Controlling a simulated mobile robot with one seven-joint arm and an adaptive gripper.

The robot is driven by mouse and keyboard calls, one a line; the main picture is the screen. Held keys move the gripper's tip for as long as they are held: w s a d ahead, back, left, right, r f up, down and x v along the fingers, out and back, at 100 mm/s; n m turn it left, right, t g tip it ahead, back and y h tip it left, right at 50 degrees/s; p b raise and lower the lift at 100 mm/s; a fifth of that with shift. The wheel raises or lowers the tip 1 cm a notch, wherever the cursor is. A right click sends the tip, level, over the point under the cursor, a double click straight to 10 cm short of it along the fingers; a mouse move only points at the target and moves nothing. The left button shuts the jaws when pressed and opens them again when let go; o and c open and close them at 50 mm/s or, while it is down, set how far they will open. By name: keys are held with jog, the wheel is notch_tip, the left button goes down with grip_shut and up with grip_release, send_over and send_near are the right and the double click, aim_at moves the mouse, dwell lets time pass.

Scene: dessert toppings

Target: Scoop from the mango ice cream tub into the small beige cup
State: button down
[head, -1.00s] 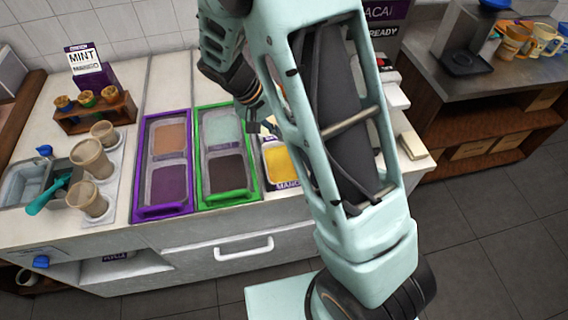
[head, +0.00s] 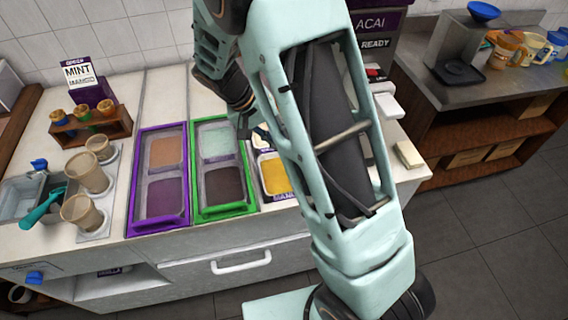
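The mango tub (head: 275,178), with yellow ice cream and a purple label, is on the counter right of the green-framed tubs. My arm covers its right side. Beige cups stand in a row on a pale tray at the left: a small one (head: 99,149) at the back, a larger one (head: 88,174) in the middle and another (head: 82,211) in front. A teal scoop (head: 42,208) rests with its handle across the sink's edge. My gripper (head: 247,124) is low behind the green-framed tubs, near the mango tub, partly hidden by my arm. Its fingers are unclear.
A purple frame (head: 184,214) and a green frame (head: 248,203) hold tubs between cups and mango. The counter behind the frames is mostly clear.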

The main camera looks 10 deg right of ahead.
jog(key=w+a+r+m+t+y+b, duration=0.1)
jog(key=w+a+m+t+y+b, duration=0.2)
jog(key=w, duration=1.2)
jog(key=shift+f+g+b, duration=0.5)
jog(key=shift+f+b, duration=2.9)
jog(key=shift+f, duration=1.15)
jog(key=shift+s+b, duration=0.8)
jog(key=shift+s, duration=3.45)
jog(key=w+r+g+h+p, duration=0.1)
jog(key=w+r+p, duration=0.4)
jog(key=r+p, duration=0.5)
jog(key=shift+w+a+m+g+p, duration=0.15)
jog(key=shift+a+m+g+p, duration=0.15)
jog(key=shift+g+p, duration=0.85)
jog(key=shift+t+p, duration=0.35)
